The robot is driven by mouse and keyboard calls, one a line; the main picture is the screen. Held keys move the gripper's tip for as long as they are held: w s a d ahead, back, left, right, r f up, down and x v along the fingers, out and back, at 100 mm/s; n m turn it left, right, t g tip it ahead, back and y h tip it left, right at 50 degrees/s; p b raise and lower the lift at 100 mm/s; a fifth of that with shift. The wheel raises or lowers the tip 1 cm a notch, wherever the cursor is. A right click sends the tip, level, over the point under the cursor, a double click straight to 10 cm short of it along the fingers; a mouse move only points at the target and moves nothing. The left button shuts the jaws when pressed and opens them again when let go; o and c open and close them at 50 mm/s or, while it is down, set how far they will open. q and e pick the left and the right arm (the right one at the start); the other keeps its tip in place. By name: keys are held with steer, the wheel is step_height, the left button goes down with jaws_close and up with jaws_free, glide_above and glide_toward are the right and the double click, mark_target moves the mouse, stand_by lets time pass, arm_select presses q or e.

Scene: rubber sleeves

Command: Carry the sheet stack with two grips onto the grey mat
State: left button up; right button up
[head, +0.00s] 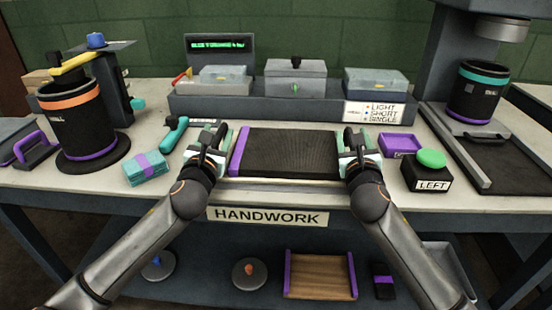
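A dark, finely ribbed rectangular slab (290,153), which looks like the sheet stack, lies level at the middle of the bench front. A purple strip (240,151) runs along its left end. My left gripper (219,151) is at its left end and my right gripper (350,150) is at its right end. The fingers are seen from behind and partly hidden, so I cannot tell whether they touch or grip the slab. I cannot pick out the grey mat for certain; a dark flat panel (505,163) lies on the bench at the right.
A teal block with a purple band (146,169) and a banded black cylinder (75,122) stand left. A grey rack (222,104) with several boxes is behind. A purple tray (400,144) and a green button box (428,178) stand right. The lower shelf holds a wooden tray (320,277).

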arm_select(q)
steer(key=shift+s+d, duration=0.1)
steer(key=shift+s, duration=0.05)
arm_select(e)
steer(key=shift+a, duration=0.1)
arm_select(q)
steer(key=shift+s, duration=0.25)
steer(key=s, duration=1.1)
steer(key=shift+s+a, duration=0.1)
steer(key=shift+a, duration=0.25)
arm_select(e)
steer(key=s, duration=1.2)
steer(key=shift+a, duration=0.35)
